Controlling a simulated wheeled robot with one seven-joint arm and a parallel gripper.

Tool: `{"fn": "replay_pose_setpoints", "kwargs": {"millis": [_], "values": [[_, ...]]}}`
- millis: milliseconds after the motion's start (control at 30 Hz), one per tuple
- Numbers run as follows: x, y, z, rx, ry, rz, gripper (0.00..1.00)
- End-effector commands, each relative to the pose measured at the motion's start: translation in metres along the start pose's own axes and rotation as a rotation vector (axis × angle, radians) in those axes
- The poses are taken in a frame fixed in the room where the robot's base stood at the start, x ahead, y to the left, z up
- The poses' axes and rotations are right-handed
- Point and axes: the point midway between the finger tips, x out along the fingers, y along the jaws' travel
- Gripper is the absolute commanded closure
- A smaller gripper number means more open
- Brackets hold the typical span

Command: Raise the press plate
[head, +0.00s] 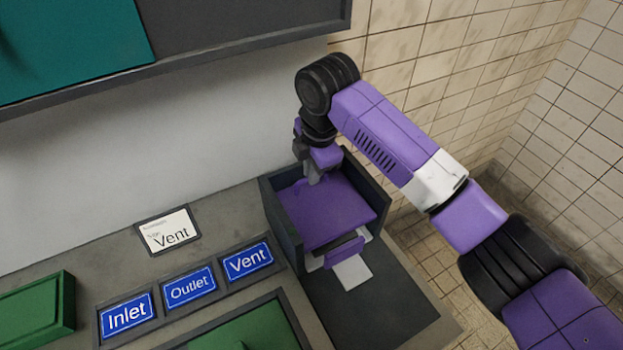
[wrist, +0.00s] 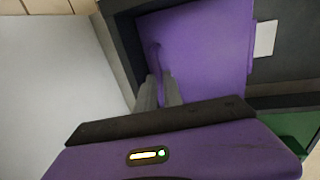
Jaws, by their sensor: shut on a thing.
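The press plate (head: 330,215) is a flat purple plate inside a dark open-fronted box (head: 282,232). A purple bar (head: 345,252) runs along its front edge. My gripper (head: 315,178) reaches down to the plate's rear left part. In the wrist view, the plate (wrist: 205,55) fills the upper middle, and my gripper's grey fingers (wrist: 160,92) close on a thin purple raised part of it. The exact grip is partly hidden by the fingers. How high the plate sits above the box floor is hard to tell.
White sheets (head: 353,272) stick out below the plate's front. Blue signs reading Inlet, Outlet and Vent (head: 248,260) and a white Vent card (head: 168,232) lie on the bench to the left. Green parts (head: 35,310) lie there too. A shelf (head: 240,40) overhangs above.

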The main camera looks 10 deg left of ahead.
Motion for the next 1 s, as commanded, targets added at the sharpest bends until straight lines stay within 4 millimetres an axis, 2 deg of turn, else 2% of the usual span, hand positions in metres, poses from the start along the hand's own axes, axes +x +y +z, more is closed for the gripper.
{"fn": "replay_pose_setpoints", "kwargs": {"millis": [33, 367, 400, 433, 767, 867, 1000], "values": [[-0.008, 0.003, 0.002, 0.002, -0.002, 0.008, 1.0], [-0.01, 0.004, 0.002, 0.001, -0.003, 0.01, 1.0], [-0.01, 0.004, 0.002, 0.001, -0.003, 0.011, 0.85], [-0.01, 0.004, 0.002, 0.001, -0.003, 0.011, 0.8], [-0.009, 0.003, 0.001, 0.001, -0.003, 0.007, 0.8], [-0.016, 0.004, 0.001, 0.001, -0.002, 0.009, 0.8], [-0.036, 0.003, 0.001, 0.0, -0.004, 0.01, 0.8]]}}
